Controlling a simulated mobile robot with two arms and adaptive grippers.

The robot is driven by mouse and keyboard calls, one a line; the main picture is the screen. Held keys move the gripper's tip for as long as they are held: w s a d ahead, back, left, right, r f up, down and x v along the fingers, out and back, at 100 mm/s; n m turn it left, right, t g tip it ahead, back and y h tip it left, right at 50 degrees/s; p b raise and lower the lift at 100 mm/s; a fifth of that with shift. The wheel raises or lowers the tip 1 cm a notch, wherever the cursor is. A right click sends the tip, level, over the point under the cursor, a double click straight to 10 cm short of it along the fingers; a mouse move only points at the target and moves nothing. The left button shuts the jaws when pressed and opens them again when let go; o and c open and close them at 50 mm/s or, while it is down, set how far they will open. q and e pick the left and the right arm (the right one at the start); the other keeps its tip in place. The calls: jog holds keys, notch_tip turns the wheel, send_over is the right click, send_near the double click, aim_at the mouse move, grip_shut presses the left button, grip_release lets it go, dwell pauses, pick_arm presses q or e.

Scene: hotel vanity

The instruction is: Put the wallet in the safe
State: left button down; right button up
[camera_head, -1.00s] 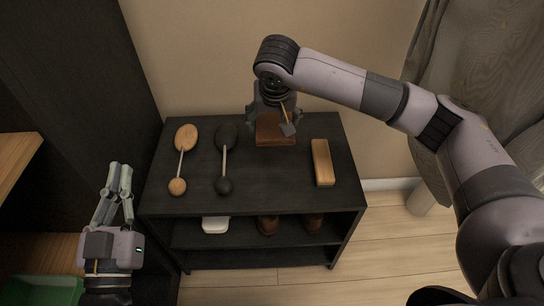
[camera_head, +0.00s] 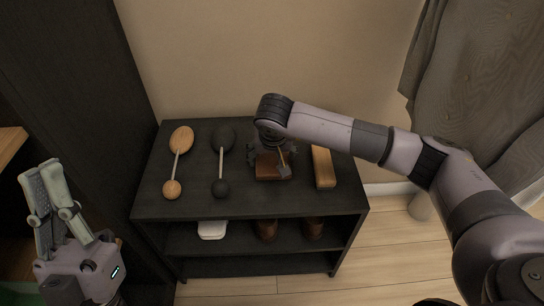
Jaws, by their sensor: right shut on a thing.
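A brown wallet (camera_head: 268,174) is at the top of a dark shelf unit, right of its middle. My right gripper (camera_head: 272,158) is above it, pointing down and shut on it. The gripper and wrist hide part of the wallet. I cannot tell whether the wallet touches the shelf top or is a little above it. My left gripper (camera_head: 52,185) is at the far left, clear of the shelf unit. Its fingers point up and look close together, with nothing seen between them. No safe can be made out in view.
The dark shelf unit (camera_head: 250,204) holds two dumbbell-shaped ornaments, one wooden (camera_head: 181,139) and one black (camera_head: 222,139), left of the wallet. A wooden block (camera_head: 323,167) lies close on the right. A white item (camera_head: 212,229) and brown objects (camera_head: 266,229) stand below. A curtain (camera_head: 466,90) hangs right.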

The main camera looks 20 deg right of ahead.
dwell(0.3)
jog(key=o, duration=1.3)
jog(key=shift+f, duration=0.1)
jog(key=shift+c, duration=0.2)
